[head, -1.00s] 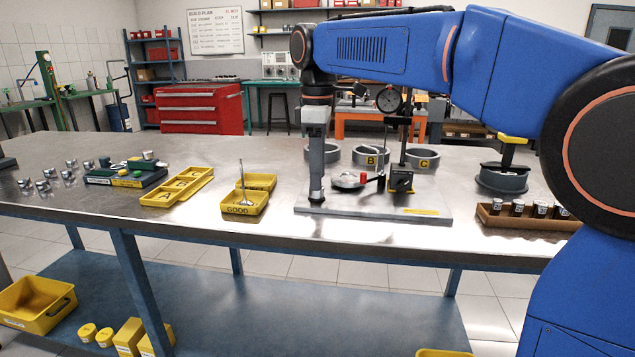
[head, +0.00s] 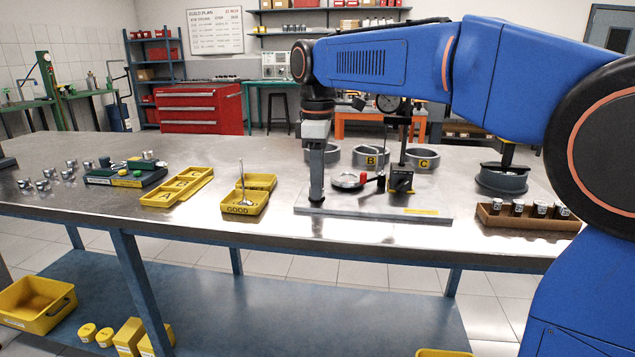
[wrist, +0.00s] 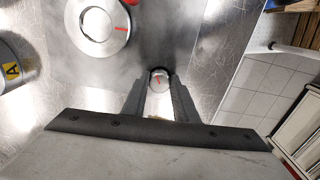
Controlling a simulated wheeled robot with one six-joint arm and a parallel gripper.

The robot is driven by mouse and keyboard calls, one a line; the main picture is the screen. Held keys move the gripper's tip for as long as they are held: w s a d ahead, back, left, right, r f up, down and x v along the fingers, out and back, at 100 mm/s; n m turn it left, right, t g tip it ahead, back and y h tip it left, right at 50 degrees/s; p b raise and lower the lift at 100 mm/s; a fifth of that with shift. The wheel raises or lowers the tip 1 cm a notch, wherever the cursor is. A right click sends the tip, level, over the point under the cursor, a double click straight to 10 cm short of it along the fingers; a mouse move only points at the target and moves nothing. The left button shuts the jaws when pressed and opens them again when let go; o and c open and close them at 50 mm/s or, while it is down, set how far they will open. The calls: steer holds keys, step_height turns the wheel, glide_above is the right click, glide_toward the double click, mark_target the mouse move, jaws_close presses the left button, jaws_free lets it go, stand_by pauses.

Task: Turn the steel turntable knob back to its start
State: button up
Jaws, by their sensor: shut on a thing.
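The steel knob (wrist: 159,76) is a small round piece with a red mark on its top, at the near left of the grey base plate (head: 380,209). My gripper (head: 316,196) points straight down over it at the plate, and its fingers hide the knob in the head view. In the wrist view my gripper (wrist: 160,88) has one finger on each side of the knob, shut on it. The turntable disc (wrist: 92,24) is round and steel with a red line near its right edge. It also shows in the head view (head: 346,182), right of my gripper.
A dial gauge (head: 388,102) stands on a post behind the disc. Grey rings, two marked B (head: 370,162) and C (head: 424,164), stand behind the plate. A yellow GOOD tray (head: 240,209) with a valve lies left, and a brown tray (head: 490,222) right.

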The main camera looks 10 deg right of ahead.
steer(key=shift+m, duration=0.3)
steer(key=m, duration=1.3)
steer(key=shift+a+m, duration=0.1)
steer(key=shift+m, duration=0.2)
steer(key=m, duration=0.5)
steer(key=shift+m, duration=2.4)
